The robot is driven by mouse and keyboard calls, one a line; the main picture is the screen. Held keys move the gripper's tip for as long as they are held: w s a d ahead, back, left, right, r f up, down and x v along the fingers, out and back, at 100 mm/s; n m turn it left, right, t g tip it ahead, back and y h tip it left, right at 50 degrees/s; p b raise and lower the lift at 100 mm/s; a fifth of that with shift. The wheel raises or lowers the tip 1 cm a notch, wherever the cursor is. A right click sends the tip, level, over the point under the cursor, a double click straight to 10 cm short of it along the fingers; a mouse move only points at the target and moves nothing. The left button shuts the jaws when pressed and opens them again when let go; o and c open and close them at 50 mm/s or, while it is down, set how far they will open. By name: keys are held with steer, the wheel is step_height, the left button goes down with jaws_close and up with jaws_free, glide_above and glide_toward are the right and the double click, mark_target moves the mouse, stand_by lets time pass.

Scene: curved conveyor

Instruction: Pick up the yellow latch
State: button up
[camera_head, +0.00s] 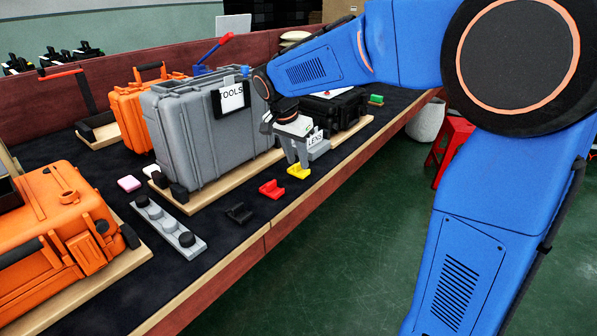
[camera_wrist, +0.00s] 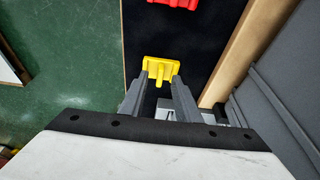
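The yellow latch (camera_head: 299,171) lies on the dark conveyor surface near its wooden edge in the head view. In the wrist view the yellow latch (camera_wrist: 160,70) has a flat plate and a narrow raised tab. My gripper (camera_head: 297,164) points down right at the latch. In the wrist view the fingers of my gripper (camera_wrist: 161,80) are apart, one on each side of the tab. A gap shows between the fingers and the tab, so the gripper looks open. I cannot tell how high the fingertips are above the plate.
A red latch (camera_head: 271,189) and a black latch (camera_head: 239,213) lie nearby along the edge. A grey TOOLS case (camera_head: 190,125) on a wooden board stands to the left. A black case (camera_head: 335,112) stands behind the gripper. The green floor lies beyond the edge.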

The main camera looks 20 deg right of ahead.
mark_target(297, 164)
steer(key=shift+d+f, duration=0.1)
steer(key=shift+f, duration=0.3)
jaws_close()
steer(key=shift+r, duration=0.15)
step_height(297, 164, up, 13)
stand_by(1.0)
steer(key=shift+r, duration=0.15)
